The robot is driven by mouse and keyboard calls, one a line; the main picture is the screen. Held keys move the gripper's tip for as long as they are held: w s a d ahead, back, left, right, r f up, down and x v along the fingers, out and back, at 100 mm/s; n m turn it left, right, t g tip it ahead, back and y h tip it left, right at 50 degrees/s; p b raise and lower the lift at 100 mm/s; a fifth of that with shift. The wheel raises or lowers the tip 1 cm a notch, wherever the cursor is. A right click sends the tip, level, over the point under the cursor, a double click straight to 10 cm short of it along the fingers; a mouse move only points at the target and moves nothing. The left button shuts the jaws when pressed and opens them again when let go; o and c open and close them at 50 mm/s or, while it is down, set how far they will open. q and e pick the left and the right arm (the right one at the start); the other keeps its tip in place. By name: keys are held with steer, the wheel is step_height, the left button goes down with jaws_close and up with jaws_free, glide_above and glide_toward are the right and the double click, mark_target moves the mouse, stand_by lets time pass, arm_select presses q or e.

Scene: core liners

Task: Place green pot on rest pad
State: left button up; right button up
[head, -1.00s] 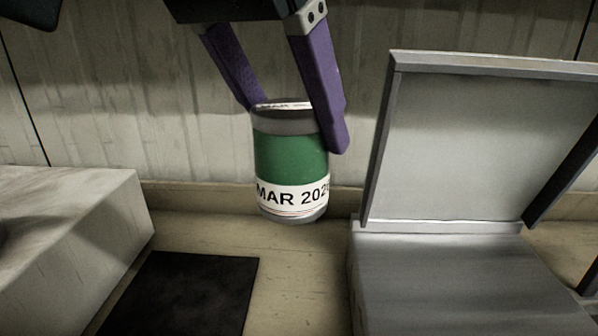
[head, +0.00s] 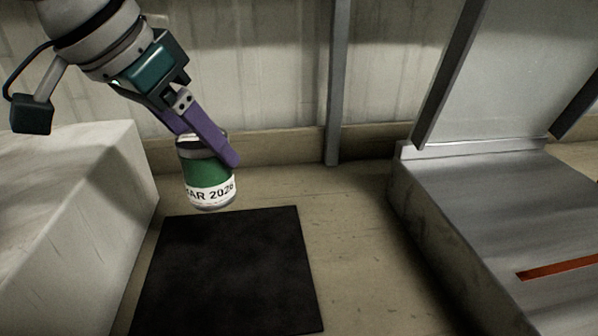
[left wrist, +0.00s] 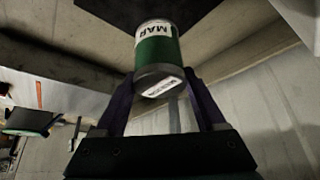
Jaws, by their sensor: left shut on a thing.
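The green pot (head: 207,174) is a small can with a green band, grey ends and a white label reading "MAR 2026". My left gripper (head: 207,150) is shut on its upper part, with purple fingers on either side. My right gripper is out of view.
A pale block (head: 75,200) stands left of the pad. A grey metal bench (head: 480,220) with an upright panel and an orange-red strip stands at right. A wall with a grey post (head: 337,90) is behind. Bare floor lies between pad and bench.

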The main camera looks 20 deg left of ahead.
mark_target(213, 198)
arm_select(q)
step_height(213, 198, down, 8)
steer(key=shift+f+b, duration=0.1)
steer(key=shift+b, duration=0.45)
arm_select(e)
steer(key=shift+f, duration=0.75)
arm_select(q)
steer(key=shift+f+b, duration=0.5)
steer(key=shift+f, duration=1.9)
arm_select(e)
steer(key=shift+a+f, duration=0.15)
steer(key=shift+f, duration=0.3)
arm_select(q)
steer(key=o, duration=1.5)
steer(key=shift+f, duration=0.1)
